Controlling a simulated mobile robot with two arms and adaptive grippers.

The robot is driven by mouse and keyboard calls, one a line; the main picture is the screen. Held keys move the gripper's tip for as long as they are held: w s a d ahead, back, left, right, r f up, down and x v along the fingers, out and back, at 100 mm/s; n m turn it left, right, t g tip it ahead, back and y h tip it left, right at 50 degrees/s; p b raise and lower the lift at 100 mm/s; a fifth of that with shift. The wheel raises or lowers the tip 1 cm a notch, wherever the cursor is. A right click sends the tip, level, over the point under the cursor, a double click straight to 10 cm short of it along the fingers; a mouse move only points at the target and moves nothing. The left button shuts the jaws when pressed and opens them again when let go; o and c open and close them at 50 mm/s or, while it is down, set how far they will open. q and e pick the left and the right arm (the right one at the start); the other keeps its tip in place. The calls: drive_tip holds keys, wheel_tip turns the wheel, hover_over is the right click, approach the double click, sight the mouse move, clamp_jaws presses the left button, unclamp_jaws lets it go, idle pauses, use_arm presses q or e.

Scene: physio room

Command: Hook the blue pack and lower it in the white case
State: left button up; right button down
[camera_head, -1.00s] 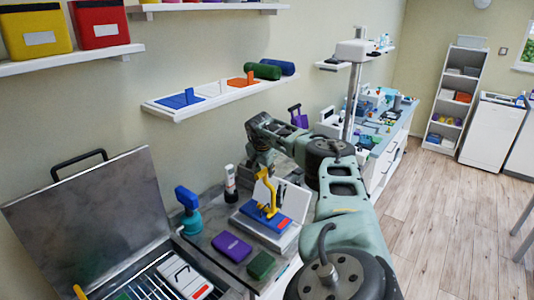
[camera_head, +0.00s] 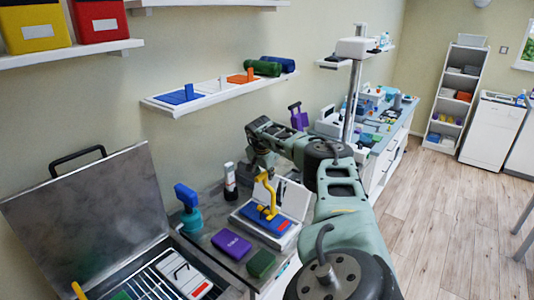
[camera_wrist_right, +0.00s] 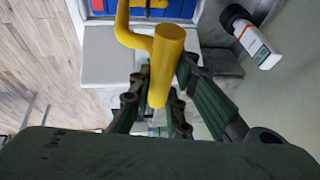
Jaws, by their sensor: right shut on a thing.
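My right gripper (camera_head: 262,168) is shut on the handle of a yellow hook (camera_head: 266,190); the wrist view shows its fingers (camera_wrist_right: 166,75) on both sides of the yellow handle (camera_wrist_right: 169,50). The hook reaches down to the blue pack (camera_head: 257,219), which has a red-orange label at its right. The pack lies level at the open white case (camera_head: 262,242), whose lid stands up behind. Blue also shows at the top edge of the wrist view (camera_wrist_right: 98,6), bordered by white. I cannot tell whether the hook bears the pack's weight. My left gripper is not in view.
A purple pack (camera_head: 231,244) and a green pack (camera_head: 261,264) lie in front of the case. A teal-and-blue tool (camera_head: 188,210) and a white bottle with a black cap (camera_head: 230,182) stand at left. A large open metal case (camera_head: 90,215) fills the left.

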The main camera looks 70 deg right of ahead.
drive_tip(key=shift+a+f+b, duration=0.1)
drive_tip(key=shift+f+b, duration=0.75)
drive_tip(key=shift+f, duration=0.9)
drive_tip(key=shift+s, duration=0.1)
drive_tip(key=s+a+p, duration=0.1)
drive_tip(key=s, duration=0.6)
drive_tip(key=shift+s+a+p, duration=0.15)
drive_tip(key=shift+a+p, duration=0.15)
drive_tip(key=shift+p, duration=0.1)
idle(1.1)
drive_tip(key=shift+r, duration=0.1)
